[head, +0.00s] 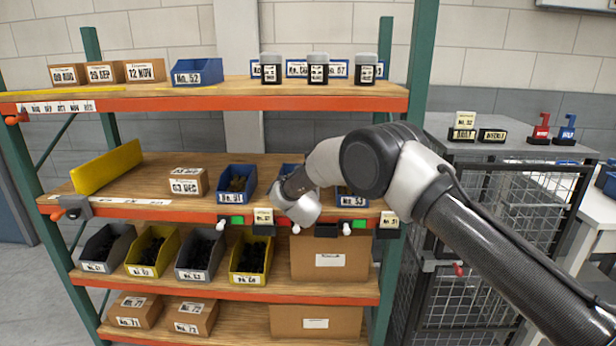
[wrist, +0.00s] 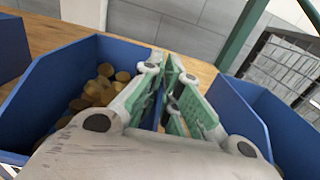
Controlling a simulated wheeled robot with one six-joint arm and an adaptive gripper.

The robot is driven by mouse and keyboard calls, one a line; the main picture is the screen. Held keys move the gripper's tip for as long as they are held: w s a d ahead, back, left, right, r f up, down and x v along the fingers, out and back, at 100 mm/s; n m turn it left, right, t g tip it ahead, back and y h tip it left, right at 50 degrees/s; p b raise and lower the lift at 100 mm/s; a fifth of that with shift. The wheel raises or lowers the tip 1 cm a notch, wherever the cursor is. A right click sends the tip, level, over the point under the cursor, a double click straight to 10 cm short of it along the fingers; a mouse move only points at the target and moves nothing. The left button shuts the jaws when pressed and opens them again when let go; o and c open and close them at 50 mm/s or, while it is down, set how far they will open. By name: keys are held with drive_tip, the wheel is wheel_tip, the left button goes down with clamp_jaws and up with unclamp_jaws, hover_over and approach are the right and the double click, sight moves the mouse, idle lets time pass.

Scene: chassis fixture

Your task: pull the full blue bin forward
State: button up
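Three blue bins stand in a row on the middle shelf. The left bin (head: 236,184) holds dark brown pieces, and the right bin (head: 352,197) is partly behind my arm. The middle bin (head: 287,169) is mostly hidden by my wrist. In the wrist view a blue bin (wrist: 50,88) with many round brown pieces lies left of my gripper (wrist: 167,68). Another blue bin (wrist: 268,118) stands to the right, its visible inside bare. My fingers point down between these two, with a narrow strip of blue wall between them. Whether they grip it is unclear.
A yellow panel (head: 108,167) and a cardboard box (head: 188,182) stand left on the same shelf. Small label holders (head: 263,217) line its front edge. A green post (head: 416,80) stands at the right.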

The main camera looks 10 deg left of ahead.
drive_tip(key=o, duration=0.5)
drive_tip(key=shift+c, duration=0.2)
drive_tip(key=s+d, duration=0.2)
drive_tip(key=s, duration=0.9)
drive_tip(key=shift+s, duration=0.4)
